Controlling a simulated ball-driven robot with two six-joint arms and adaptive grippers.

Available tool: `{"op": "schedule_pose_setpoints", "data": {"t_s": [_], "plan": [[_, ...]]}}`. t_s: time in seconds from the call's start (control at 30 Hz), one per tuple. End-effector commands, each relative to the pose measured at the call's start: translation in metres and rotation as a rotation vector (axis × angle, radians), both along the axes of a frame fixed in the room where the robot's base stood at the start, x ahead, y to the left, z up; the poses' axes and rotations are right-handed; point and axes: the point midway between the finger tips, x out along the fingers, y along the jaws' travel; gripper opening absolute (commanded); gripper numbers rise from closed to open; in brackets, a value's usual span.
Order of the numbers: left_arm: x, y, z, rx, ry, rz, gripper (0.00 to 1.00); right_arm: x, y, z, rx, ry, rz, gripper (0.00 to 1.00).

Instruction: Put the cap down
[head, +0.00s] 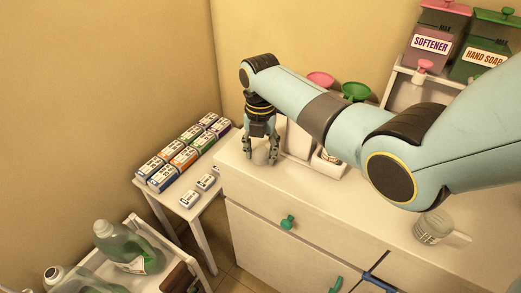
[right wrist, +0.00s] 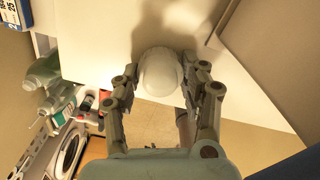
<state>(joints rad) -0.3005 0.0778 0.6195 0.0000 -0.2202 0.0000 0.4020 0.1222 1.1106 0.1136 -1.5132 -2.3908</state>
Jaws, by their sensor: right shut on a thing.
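My right gripper (head: 261,158) reaches down over the left end of the cream cabinet top (head: 390,222) in the head view. In the right wrist view, its two fingers (right wrist: 160,88) are closed around a round white cap (right wrist: 160,72). The cap is between the fingertips, over or on the pale surface; I cannot tell whether it touches. In the head view the cap is hard to make out behind the fingers. My left gripper is not in view.
A small side table (head: 172,207) at the left holds several labelled boxes (head: 184,152) and small packs. A white cart with bottles (head: 128,248) stands in front. A shelf with softener (head: 438,42) and hand soap (head: 485,54) containers is at the back right. A mug (head: 432,227) stands on the cabinet top.

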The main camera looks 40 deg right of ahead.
Motion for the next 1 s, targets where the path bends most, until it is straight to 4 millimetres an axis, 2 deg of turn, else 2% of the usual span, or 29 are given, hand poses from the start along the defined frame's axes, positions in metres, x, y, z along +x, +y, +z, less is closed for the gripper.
{"op": "schedule_pose_setpoints", "data": {"t_s": [0.07, 0.1, 0.27, 0.5, 0.63, 0.77, 1.0], "plan": [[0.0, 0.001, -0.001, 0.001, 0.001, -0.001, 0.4, 0.0, 0.0, -0.003, 0.0, 0.001, 0.0, 0.11], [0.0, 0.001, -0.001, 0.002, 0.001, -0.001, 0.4, 0.0, 0.0, -0.003, 0.0, 0.0, 0.0, 0.47], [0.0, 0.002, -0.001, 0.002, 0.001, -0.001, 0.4, 0.0, 0.0, -0.002, 0.0, 0.0, 0.0, 0.67], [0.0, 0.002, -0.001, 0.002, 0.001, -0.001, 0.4, 0.0, 0.0, -0.002, 0.0, 0.0, 0.0, 0.67], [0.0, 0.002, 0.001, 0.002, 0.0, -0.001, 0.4, 0.001, 0.0, 0.007, 0.0, -0.003, 0.0, 0.67], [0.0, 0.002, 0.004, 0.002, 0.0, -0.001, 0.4, 0.001, -0.001, 0.031, -0.001, -0.005, 0.0, 0.67], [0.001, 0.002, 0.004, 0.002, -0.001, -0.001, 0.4, 0.001, 0.0, 0.085, 0.0, -0.004, 0.0, 0.67]]}}
